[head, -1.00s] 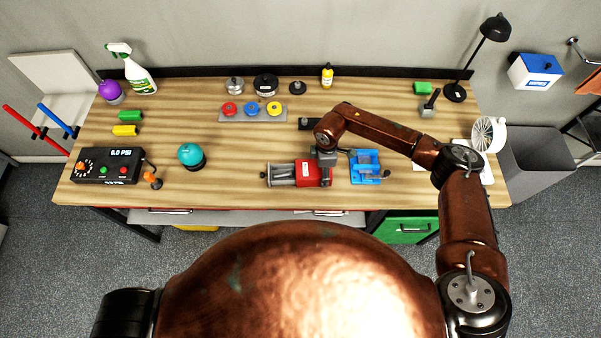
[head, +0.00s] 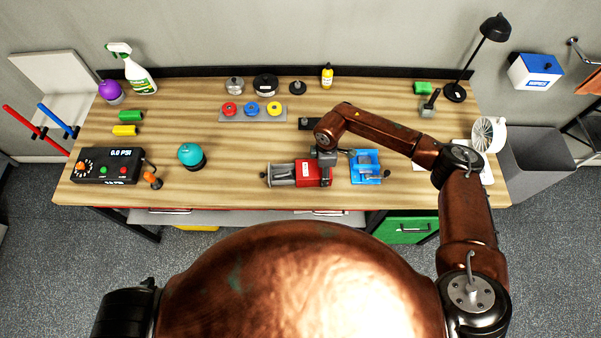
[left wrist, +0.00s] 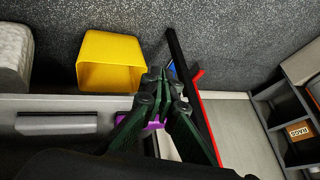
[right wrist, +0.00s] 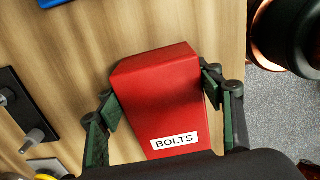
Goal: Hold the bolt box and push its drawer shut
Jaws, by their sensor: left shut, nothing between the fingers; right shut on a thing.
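The red bolt box (head: 307,171) lies on the workbench near its front edge. Its grey drawer (head: 282,174) sticks out to the left. My right gripper (head: 325,156), on the arm from the right, is at the box's right end. In the right wrist view the red box (right wrist: 160,90), labelled BOLTS, sits between the fingers of my right gripper (right wrist: 158,98), which is shut on it. The drawer is hidden there. My left gripper (left wrist: 165,84) is shut and empty in the left wrist view, above the floor and away from the box. The head view does not show it.
A blue vise-like tool (head: 365,167) stands close right of the box. A teal ball (head: 190,155) on a dark base stands left, with bare wood between it and the drawer. A yellow bin (left wrist: 110,62) and a purple item (left wrist: 154,123) show near my left gripper.

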